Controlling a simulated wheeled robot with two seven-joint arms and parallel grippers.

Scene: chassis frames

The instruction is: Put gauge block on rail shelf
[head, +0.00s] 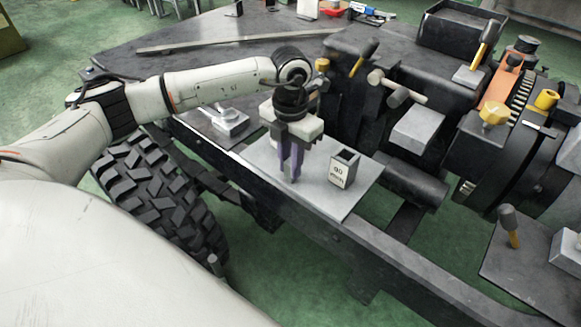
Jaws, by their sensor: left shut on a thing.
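A small grey block (343,168) with dark lettering on a pale face, which looks like the gauge block, stands upright on a light grey plate (345,203). The plate lies on the dark chassis rail and may be the rail shelf. My left gripper (291,176) points down over the plate, to the left of the lettered block and apart from it. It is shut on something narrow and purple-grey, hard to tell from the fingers. Whether its lower end touches the plate is unclear. My right gripper is not in view.
Another plate with a grey metal part (229,122) lies left of the gripper. A hammer (397,89), a grey block (418,128) and machinery crowd the right. A black bin (460,33) stands behind. A tyre (150,195) is below my left arm.

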